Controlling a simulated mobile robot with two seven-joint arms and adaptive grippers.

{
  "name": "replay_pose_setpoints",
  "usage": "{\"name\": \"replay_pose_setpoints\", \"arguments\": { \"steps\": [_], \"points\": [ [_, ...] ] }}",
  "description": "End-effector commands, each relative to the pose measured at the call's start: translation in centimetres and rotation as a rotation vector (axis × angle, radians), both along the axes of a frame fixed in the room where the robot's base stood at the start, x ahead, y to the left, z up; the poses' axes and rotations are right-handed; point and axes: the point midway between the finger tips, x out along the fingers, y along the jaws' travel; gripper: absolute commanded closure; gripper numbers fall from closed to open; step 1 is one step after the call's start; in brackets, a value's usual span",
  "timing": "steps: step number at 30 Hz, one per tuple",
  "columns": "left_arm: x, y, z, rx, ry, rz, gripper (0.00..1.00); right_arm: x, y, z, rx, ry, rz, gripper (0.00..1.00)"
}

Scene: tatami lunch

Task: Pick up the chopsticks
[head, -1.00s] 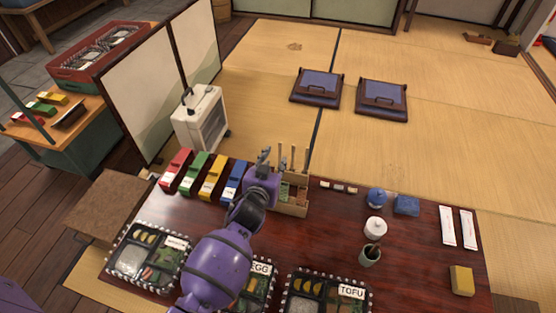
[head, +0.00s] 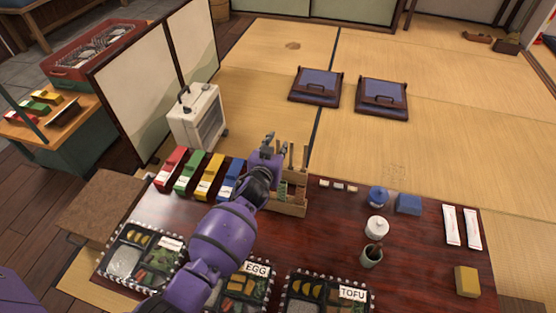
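A wooden holder (head: 291,209) stands near the far edge of the dark table, with thin upright sticks (head: 303,156) in it that look like chopsticks. My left gripper (head: 276,141) is just left of the sticks, at about the height of their tops. Its two fingers show apart, with nothing visible between them. The gripper and wrist hide part of the holder's left side, and I cannot tell whether they touch it. My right gripper is not in view.
Red (head: 171,168), green (head: 188,174), yellow (head: 209,177) and blue (head: 231,180) boxes stand left of the holder. Bento boxes (head: 329,291) line the near edge. A white jar (head: 376,228), a cup (head: 371,256) and two white packets (head: 452,226) stand or lie to the right.

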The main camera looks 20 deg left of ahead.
Motion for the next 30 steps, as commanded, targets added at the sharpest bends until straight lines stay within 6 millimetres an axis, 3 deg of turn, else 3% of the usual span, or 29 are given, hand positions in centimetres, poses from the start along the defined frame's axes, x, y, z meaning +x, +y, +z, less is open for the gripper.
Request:
{"name": "replay_pose_setpoints", "arguments": {
  "steps": [5, 16, 24, 30],
  "points": [
    [0.0, 0.0, 0.0, 0.000, 0.000, 0.000, 1.00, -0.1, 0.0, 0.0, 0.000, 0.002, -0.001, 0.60],
    [0.0, 0.0, 0.5, 0.000, -0.001, 0.000, 1.00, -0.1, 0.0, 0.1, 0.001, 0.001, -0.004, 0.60],
    [0.1, 0.0, 5.6, -0.001, -0.006, 0.000, 1.00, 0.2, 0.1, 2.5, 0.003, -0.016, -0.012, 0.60],
    [0.0, 0.0, 8.9, 0.000, -0.004, 0.000, 1.00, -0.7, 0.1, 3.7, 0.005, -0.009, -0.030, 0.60]
  ]
}}
